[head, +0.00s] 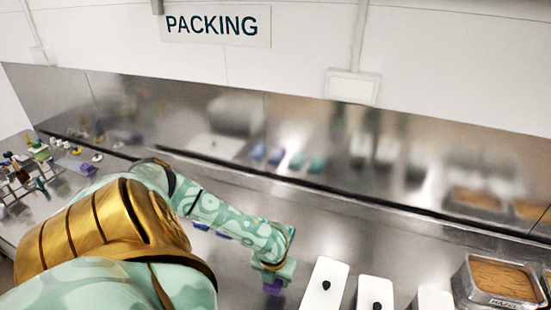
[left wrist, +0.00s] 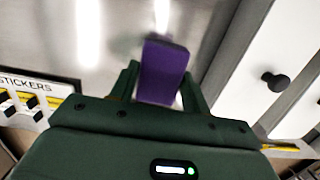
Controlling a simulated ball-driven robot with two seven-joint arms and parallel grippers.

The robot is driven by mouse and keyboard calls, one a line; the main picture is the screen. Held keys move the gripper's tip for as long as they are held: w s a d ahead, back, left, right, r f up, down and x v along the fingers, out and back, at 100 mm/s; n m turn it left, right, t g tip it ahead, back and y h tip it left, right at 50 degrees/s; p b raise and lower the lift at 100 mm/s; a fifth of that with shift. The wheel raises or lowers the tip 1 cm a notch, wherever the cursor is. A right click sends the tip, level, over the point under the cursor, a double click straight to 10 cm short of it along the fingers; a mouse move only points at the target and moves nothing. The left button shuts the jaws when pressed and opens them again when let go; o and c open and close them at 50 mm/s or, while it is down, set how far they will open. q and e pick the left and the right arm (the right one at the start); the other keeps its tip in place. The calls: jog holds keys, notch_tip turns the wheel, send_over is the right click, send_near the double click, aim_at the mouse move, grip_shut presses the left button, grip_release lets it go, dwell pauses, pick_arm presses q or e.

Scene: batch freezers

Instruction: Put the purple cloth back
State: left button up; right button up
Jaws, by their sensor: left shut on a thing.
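My left gripper (head: 272,278) reaches down over the steel counter, left of the white boxes. It is shut on the purple cloth (left wrist: 163,70), which shows as a folded purple block between the two green fingers in the left wrist view. In the head view only a small purple part of the cloth (head: 273,287) shows under the gripper. Whether the cloth touches the counter I cannot tell. Another small purple thing (head: 88,169) lies far left on the counter. My right gripper is not in view.
White boxes with black knobs (head: 325,286) stand just right of the gripper. A steel tub with brown contents (head: 503,282) is at the far right. A "STICKERS" holder (left wrist: 25,95) shows at left in the left wrist view. Small bottles and tools (head: 38,165) crowd the far left. The counter (head: 350,240) behind the boxes is clear.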

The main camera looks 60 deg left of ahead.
pick_arm(q)
jog(key=shift+w+a+f, duration=0.3)
jog(key=shift+a+f, duration=0.1)
jog(key=shift+f, duration=0.2)
jog(key=shift+w+a+f, duration=0.3)
jog(key=shift+a+f, duration=0.1)
jog(key=shift+f, duration=0.2)
jog(key=shift+w+a+f+b, duration=0.15)
jog(key=shift+f+b, duration=0.1)
jog(key=shift+f, duration=0.7)
jog(key=shift+a+f+b, duration=0.1)
jog(key=shift+f+b, duration=0.15)
jog(key=shift+f, duration=0.65)
jog(key=shift+f, duration=0.15)
jog(key=o, duration=0.9)
jog(key=r, duration=0.4)
jog(key=s+r+p, duration=0.1)
jog(key=r, duration=0.3)
jog(key=d+r+p, duration=0.1)
jog(key=r, duration=0.3)
jog(key=shift+s+r, duration=0.15)
jog(key=shift+r, duration=0.05)
